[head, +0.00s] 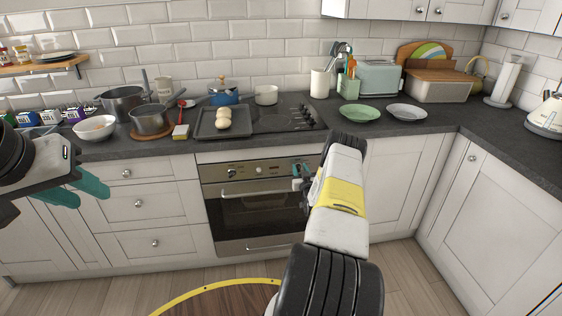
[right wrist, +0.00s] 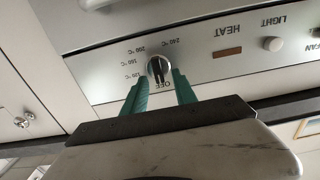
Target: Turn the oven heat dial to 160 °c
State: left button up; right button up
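The oven (head: 259,205) has a metal control panel. Its heat dial (right wrist: 158,68) is a round dark knob with a light bar, seen upside down in the right wrist view. Marks for OFF, 120, 160, 200 and 240 °C surround it. The bar lies roughly along the line to OFF; its exact setting is hard to tell. My right gripper (head: 302,177) is at the panel's right end, hiding the dial in the head view. Its teal fingers (right wrist: 160,82) stand apart, one each side of the dial; contact is unclear. My left gripper (head: 80,187) is open and empty at the left.
A heat lamp window (right wrist: 227,53) and a light knob (right wrist: 273,44) sit beside the dial on the panel. The oven door handle (head: 255,194) runs below. A baking tray (head: 206,128), pots and plates stand on the worktop above.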

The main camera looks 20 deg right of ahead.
grip_shut()
jog(key=m, duration=0.5)
jog(key=shift+s+d+f, duration=0.1)
jog(key=shift+d, duration=0.25)
jog(key=m, duration=0.6)
jog(key=shift+s+d+f, duration=0.1)
jog(key=shift+d+f, duration=0.15)
jog(key=shift+f, duration=0.05)
jog(key=m, duration=0.5)
jog(key=f+m, duration=0.1)
jog(key=m, duration=0.1)
jog(key=shift+d+m, duration=0.1)
jog(key=shift+m, duration=0.2)
jog(key=shift+f+m, duration=0.15)
jog(key=shift+m, duration=1.1)
jog(key=shift+f+m, duration=0.1)
jog(key=shift+m, duration=1.15)
grip_release()
